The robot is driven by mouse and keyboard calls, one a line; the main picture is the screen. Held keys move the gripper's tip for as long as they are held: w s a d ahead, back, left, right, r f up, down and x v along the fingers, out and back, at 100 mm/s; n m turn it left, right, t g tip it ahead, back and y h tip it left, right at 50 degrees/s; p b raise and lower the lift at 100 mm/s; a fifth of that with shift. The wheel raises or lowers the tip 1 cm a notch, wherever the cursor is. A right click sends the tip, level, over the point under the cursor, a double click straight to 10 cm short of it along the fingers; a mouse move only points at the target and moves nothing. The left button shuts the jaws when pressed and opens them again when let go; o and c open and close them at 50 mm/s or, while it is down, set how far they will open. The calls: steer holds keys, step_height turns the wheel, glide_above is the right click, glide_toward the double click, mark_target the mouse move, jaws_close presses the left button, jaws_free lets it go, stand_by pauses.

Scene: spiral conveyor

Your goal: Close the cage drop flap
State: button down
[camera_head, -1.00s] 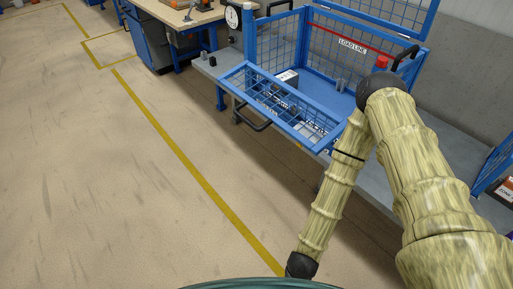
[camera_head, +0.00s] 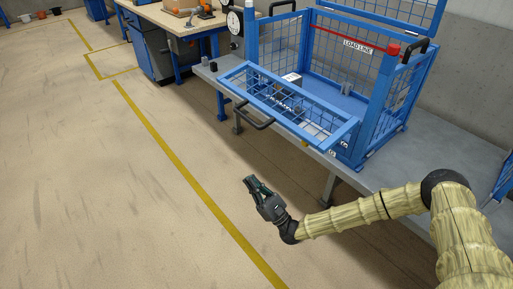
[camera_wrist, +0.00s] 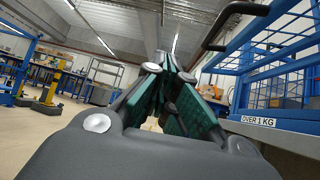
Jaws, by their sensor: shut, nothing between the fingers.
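The blue wire cage (camera_head: 377,108) stands on a grey bench. Its front drop flap (camera_head: 342,134), a blue mesh panel, is folded down and sticks out over the bench's front edge. A black handle (camera_head: 252,120) is on the flap's outer edge. My gripper (camera_head: 251,184) is below and in front of the flap, apart from it, with its fingers together and empty. In the wrist view my gripper (camera_wrist: 160,60) points up and away, with the flap's blue underside and black handle (camera_wrist: 228,22) at the upper right. A label reading "OVER 1 KG" (camera_wrist: 258,121) shows there.
The grey bench (camera_head: 425,176) runs along the right. A round dial (camera_head: 234,20) stands left of the cage. A blue-legged workbench (camera_head: 175,18) is at the back. The floor (camera_head: 90,170) on the left is open, with a yellow line.

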steer(key=w+d+m+t+h, duration=0.4)
steer(key=d+t, duration=0.1)
steer(key=d, duration=0.1)
steer(key=w+a+r, duration=0.2)
steer(key=r, duration=0.3)
steer(key=w+a+r, duration=0.2)
steer(key=w+r, duration=0.1)
steer(key=r, duration=0.3)
steer(key=shift+w+r, duration=0.2)
steer(key=shift+r, duration=0.05)
steer(key=shift+h, duration=0.3)
